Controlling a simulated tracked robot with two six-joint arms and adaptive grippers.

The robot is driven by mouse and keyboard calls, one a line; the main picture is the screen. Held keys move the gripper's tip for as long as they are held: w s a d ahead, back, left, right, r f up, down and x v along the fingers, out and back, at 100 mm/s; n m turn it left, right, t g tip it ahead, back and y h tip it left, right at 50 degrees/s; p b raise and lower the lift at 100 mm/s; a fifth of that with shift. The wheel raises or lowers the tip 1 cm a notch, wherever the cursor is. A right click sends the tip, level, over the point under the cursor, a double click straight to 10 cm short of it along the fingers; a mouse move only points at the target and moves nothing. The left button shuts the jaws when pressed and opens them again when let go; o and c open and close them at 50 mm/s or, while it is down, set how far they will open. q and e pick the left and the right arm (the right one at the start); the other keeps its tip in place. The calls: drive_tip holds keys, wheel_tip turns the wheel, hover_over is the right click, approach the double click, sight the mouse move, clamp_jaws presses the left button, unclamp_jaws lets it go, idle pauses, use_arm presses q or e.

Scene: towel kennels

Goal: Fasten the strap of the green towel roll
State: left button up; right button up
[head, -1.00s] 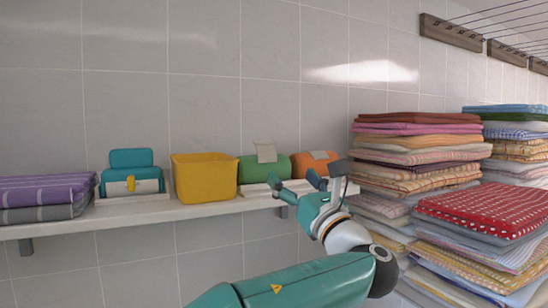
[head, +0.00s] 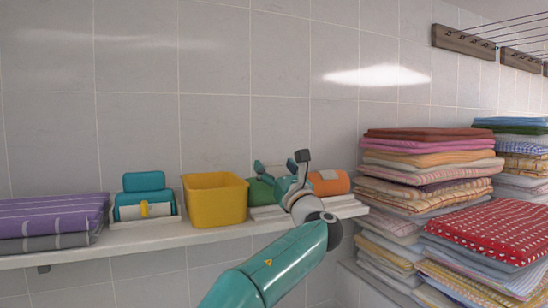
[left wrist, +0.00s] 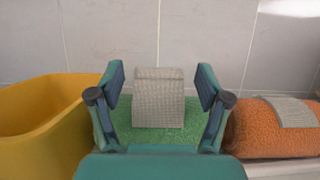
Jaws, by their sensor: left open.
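The green towel roll (head: 260,192) lies on the wall shelf between the yellow bin and the orange roll, mostly hidden by my left gripper in the head view. In the left wrist view the green roll (left wrist: 185,137) lies below the fingers. Its light grey strap (left wrist: 159,98) stands up from the roll, its raised end loose. My left gripper (head: 280,164) is open and empty at the roll. In the left wrist view its fingers (left wrist: 161,80) are on either side of the strap, with gaps to both. My right gripper is not in view.
The yellow bin (head: 215,203) stands close left of the green roll. The orange roll (head: 329,182), with a grey strap, lies close right. A teal-and-white dispenser (head: 145,198) and folded purple towels (head: 55,213) are farther left. Tall towel stacks (head: 425,165) stand right. The tiled wall is behind.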

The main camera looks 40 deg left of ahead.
use_arm(q)
drive_tip(key=shift+w+a+r, duration=0.2)
drive_tip(key=shift+a, duration=0.25)
